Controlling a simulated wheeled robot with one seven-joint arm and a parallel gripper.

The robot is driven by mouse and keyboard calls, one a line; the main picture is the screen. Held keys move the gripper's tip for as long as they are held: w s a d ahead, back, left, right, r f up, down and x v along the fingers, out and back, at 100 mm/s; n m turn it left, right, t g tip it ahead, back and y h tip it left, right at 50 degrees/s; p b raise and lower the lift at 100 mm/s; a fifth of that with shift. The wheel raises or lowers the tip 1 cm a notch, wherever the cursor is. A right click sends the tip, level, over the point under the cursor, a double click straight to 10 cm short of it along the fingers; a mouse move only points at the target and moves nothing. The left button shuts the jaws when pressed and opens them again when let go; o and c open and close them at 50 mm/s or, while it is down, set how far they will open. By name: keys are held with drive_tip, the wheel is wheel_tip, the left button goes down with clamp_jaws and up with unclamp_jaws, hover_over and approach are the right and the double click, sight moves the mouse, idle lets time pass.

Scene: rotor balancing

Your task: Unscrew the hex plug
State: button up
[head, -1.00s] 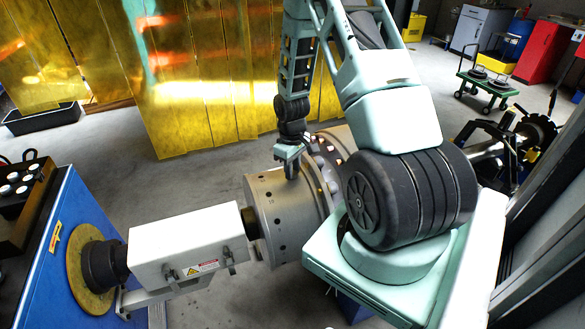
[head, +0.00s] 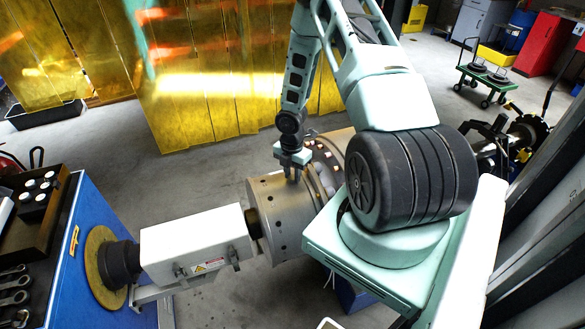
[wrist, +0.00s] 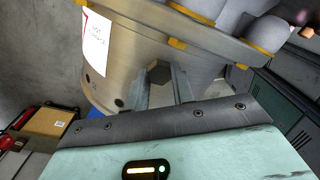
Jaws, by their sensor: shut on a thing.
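The hex plug (wrist: 159,74) shows in the wrist view as a brown hexagonal end at the metal rotor's side. My gripper (wrist: 164,82) has its two fingers on either side of the plug and is shut on it. In the head view my gripper (head: 292,170) reaches down to the top of the grey rotor drum (head: 272,222). The plug is hidden there by the fingers. The rotor (wrist: 125,60) fills much of the wrist view and carries a white paper label (wrist: 97,43). Whether the plug's thread is still in its hole cannot be told.
A white guarded drive shaft (head: 195,247) joins the rotor to a blue cabinet (head: 95,225) at left. A tray with white-topped parts (head: 40,190) and wrenches (head: 14,285) lie on it. Yellow curtains (head: 200,110) hang behind. A green cart (head: 487,82) stands at back right.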

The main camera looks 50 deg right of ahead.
drive_tip(key=n+p, duration=0.3)
drive_tip(key=shift+r+n, duration=0.3)
drive_tip(key=shift+r, duration=0.1)
drive_tip(key=n+p, duration=0.3)
drive_tip(key=n, duration=0.1)
drive_tip(key=n+p, duration=0.3)
drive_tip(key=shift+n, duration=0.3)
drive_tip(key=n+p, duration=0.2)
drive_tip(key=n, duration=0.1)
drive_tip(key=shift+p, duration=0.3)
drive_tip(key=n, duration=0.2)
drive_tip(key=shift+f+n+b, duration=0.3)
drive_tip(key=shift+f+n, duration=0.05)
drive_tip(key=shift+n, duration=0.75)
